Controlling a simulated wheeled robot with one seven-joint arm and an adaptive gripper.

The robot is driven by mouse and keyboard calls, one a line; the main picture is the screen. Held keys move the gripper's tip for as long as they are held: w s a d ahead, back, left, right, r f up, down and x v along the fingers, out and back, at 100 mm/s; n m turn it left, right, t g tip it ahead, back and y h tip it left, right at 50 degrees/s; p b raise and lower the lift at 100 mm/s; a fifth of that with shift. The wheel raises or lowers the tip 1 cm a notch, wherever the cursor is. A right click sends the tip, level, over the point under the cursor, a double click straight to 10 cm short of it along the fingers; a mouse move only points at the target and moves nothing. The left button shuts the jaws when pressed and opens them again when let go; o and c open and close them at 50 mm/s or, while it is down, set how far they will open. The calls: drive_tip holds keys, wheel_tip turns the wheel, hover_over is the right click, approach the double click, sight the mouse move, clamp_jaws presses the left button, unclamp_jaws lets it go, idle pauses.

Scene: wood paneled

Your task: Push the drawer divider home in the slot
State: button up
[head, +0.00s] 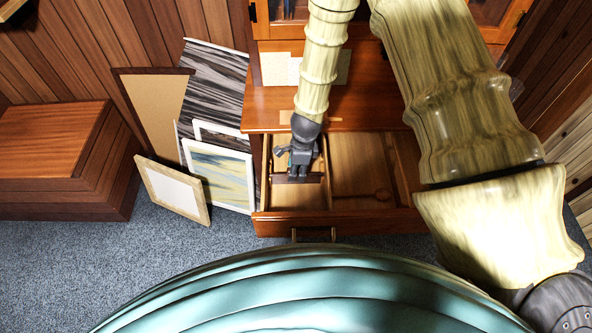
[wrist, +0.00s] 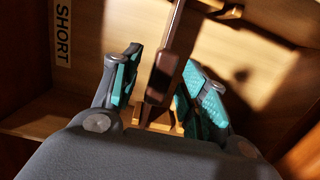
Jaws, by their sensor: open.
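The drawer (head: 375,219) is pulled open below the cabinet top. The drawer divider (head: 313,178), a dark brown bar, lies crosswise in its left compartment, and it also shows in the wrist view (wrist: 181,40). Light wood slot pieces (wrist: 232,12) show at both ends of the divider in the wrist view. How deep it sits in them I cannot tell. My gripper (head: 293,166) is over the left compartment. In the wrist view my gripper (wrist: 162,65) is open, its teal-padded fingers on either side of the divider with gaps visible. My gripper hides part of the divider in the head view.
A label reading SHORT (wrist: 63,32) is inside the drawer. Picture frames (head: 172,190) lean left of the cabinet, beside a wooden box (head: 50,140). Carpet (head: 110,245) is clear in front.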

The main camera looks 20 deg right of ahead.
wheel_tip(320, 180, up, 11)
drive_tip(key=d, duration=0.1)
drive_tip(key=shift+s+d, duration=0.15)
drive_tip(key=shift+s, duration=0.1)
idle(0.4)
drive_tip(key=s+r+n+g+h+p, duration=0.2)
drive_tip(key=s+n+p, duration=0.6)
drive_tip(key=s, duration=1.4)
drive_tip(key=s+d+f+n+b, duration=0.1)
drive_tip(key=s+f+n+b, duration=0.3)
drive_tip(key=f, duration=0.5)
drive_tip(key=s+d+f+n+t+b, duration=0.1)
drive_tip(key=s+f+n+b, duration=0.3)
drive_tip(key=f+n, duration=0.4)
wheel_tip(320, 180, down, 2)
drive_tip(key=shift+s+d+n+t+y, duration=0.3)
drive_tip(key=shift+s+d+n+y, duration=0.1)
drive_tip(key=shift+d, duration=0.3)
